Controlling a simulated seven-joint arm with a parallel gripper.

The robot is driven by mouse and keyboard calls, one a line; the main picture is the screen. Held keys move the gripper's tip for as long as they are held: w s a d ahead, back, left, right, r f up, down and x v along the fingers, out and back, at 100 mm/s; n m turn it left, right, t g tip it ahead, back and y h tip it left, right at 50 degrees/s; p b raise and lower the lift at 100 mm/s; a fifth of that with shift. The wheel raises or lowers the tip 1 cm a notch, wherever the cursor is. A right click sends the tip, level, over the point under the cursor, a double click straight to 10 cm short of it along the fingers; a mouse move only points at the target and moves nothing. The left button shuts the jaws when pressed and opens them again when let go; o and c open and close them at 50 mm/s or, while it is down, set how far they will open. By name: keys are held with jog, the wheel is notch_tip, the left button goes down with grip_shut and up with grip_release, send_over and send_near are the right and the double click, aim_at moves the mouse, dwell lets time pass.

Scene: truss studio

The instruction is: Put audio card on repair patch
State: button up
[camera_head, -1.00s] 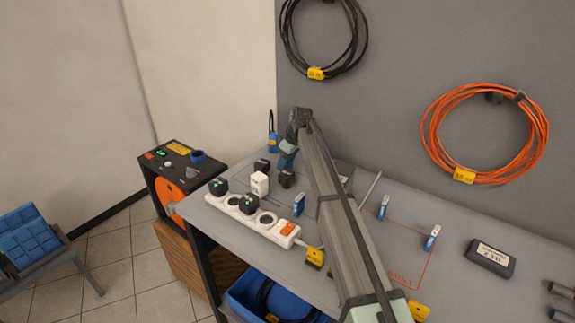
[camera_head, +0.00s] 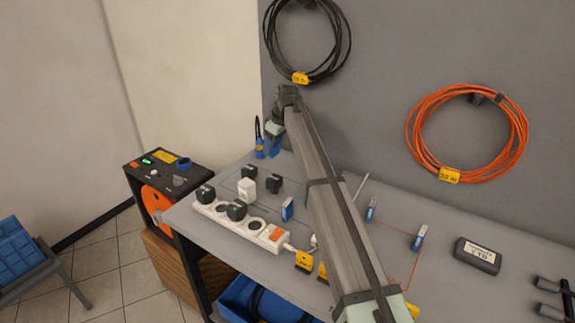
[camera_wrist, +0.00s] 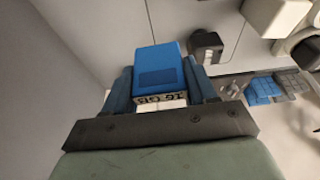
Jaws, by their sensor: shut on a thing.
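My gripper (camera_head: 272,140) is near the back wall, above the far left part of the bench. In the wrist view my gripper (camera_wrist: 160,88) is shut on the audio card (camera_wrist: 160,72), a blue block with a white lower part printed with what looks like "16 GB". The audio card (camera_head: 272,150) is small and partly hidden in the head view. A thin-lined area (camera_head: 230,182) is marked on the bench beyond the power strip. I cannot read a label there, so I cannot tell whether it is the repair patch.
A power strip (camera_head: 226,213) with black plugs lies at the bench's left front. A white plug (camera_head: 247,188) and black plugs (camera_head: 275,181) stand behind it. A yellow-and-blue bottle (camera_head: 260,149) stands at the wall.

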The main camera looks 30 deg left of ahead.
jog(key=w+d+r+m, duration=0.1)
jog(key=w+d+r, duration=0.2)
jog(key=w+d, duration=0.6)
jog(key=s+d+r+m, duration=0.2)
jog(key=s+d, duration=0.1)
jog(key=d, duration=1.3)
jog(key=s+d+f+n, duration=0.1)
jog(key=s+d+f, duration=0.1)
jog(key=s+d, duration=0.8)
jog(key=s+d+f+n, duration=0.25)
jog(key=s+d, duration=0.55)
jog(key=s, duration=0.4)
jog(key=shift+m, duration=0.35)
jog(key=shift+w+f, duration=0.2)
jog(key=shift+f, duration=4.5)
jog(key=shift+f, duration=0.15)
